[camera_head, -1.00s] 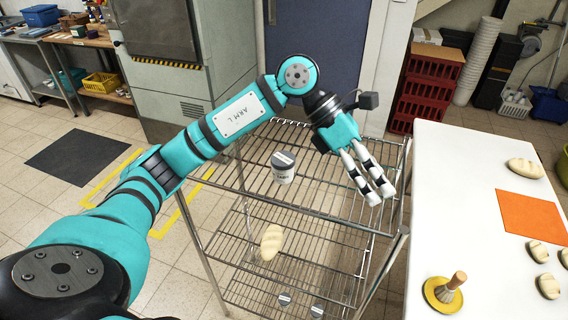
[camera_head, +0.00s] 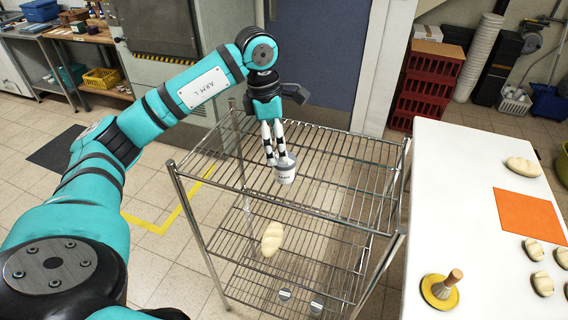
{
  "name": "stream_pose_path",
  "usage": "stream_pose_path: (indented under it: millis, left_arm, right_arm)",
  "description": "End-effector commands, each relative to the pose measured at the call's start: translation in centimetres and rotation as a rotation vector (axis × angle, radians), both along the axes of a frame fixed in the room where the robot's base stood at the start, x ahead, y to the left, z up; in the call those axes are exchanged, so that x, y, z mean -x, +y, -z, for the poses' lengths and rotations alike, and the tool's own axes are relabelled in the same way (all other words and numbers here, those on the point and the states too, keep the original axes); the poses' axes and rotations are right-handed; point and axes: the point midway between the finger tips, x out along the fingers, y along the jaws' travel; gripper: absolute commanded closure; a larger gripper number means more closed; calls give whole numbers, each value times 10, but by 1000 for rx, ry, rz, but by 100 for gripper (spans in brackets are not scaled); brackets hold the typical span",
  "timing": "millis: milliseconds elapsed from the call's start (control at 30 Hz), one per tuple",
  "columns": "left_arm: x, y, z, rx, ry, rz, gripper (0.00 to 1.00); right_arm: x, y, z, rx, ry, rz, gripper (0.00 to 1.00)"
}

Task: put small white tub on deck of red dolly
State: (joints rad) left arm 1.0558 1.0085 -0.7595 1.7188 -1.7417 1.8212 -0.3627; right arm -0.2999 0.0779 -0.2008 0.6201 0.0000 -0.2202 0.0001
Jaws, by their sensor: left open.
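The small white tub (camera_head: 286,176) stands upright on the top wire shelf of the metal rack, with a dark label band on its side. Its grey lid is partly covered by my fingers. My left gripper (camera_head: 276,161) points down at the tub from behind and above, its white-tipped fingers open and at or very close to the lid. I cannot tell whether they touch it. My right gripper is not in view. No red dolly deck can be clearly made out; red stacked crates (camera_head: 425,85) stand behind the rack.
The wire rack (camera_head: 330,150) has lower shelves with a loaf (camera_head: 272,239) and small lidded jars (camera_head: 285,294). The top shelf is otherwise clear.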

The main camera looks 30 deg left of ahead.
Motion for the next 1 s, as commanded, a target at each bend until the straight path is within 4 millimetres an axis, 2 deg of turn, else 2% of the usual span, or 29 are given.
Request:
stream_pose_path:
  millis: [100, 233, 333, 467, 600, 867, 900, 1000]
  left_arm:
    - [-1, -2, 14, 0, 2, 0, 17]
    - [-2, -4, 21, 0, 1, 1, 17]
    - [-4, -6, 29, 1, 3, 1, 17]
    - [-8, -11, 47, 1, 5, 2, 17]
    - [-10, -13, 66, 2, 3, -1, 17]
    - [-11, -13, 72, 1, -2, 1, 17]
    - [-11, -13, 72, 1, -2, 1, 19]
    - [-11, -13, 72, 0, -1, 0, 32]
  right_arm:
    - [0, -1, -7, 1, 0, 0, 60]
    - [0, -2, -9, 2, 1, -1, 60]
    - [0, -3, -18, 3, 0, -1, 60]
    - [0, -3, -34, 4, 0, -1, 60]
    - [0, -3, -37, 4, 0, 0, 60]
    - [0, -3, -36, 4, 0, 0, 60]
    - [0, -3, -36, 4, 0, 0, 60]
    - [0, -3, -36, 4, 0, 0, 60]
